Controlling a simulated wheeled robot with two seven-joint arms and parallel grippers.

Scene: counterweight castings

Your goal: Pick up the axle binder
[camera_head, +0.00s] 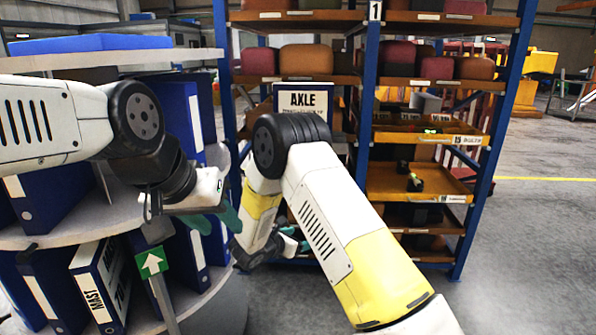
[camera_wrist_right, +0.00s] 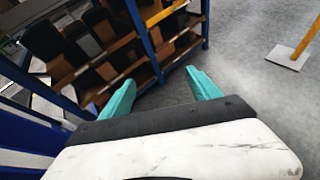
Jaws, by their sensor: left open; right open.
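A dark blue binder with a white label that reads like "AKLE" (camera_head: 303,99) stands upright at the blue rack in the head view. My right arm's elbow covers its lower part. My left gripper (camera_head: 216,218) is open beside the round shelf, to the left of that binder and below it. My right gripper (camera_head: 290,245) is low in front of the rack, below the binder and partly hidden by my own arm. In the right wrist view its teal fingers (camera_wrist_right: 162,92) are spread with nothing between them. I cannot make out the labelled binder in that view.
The round grey shelf (camera_head: 75,238) at left holds several blue binders, one marked "MAST" (camera_head: 100,285). The blue rack (camera_head: 490,120) holds castings and orange trays (camera_head: 445,180).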

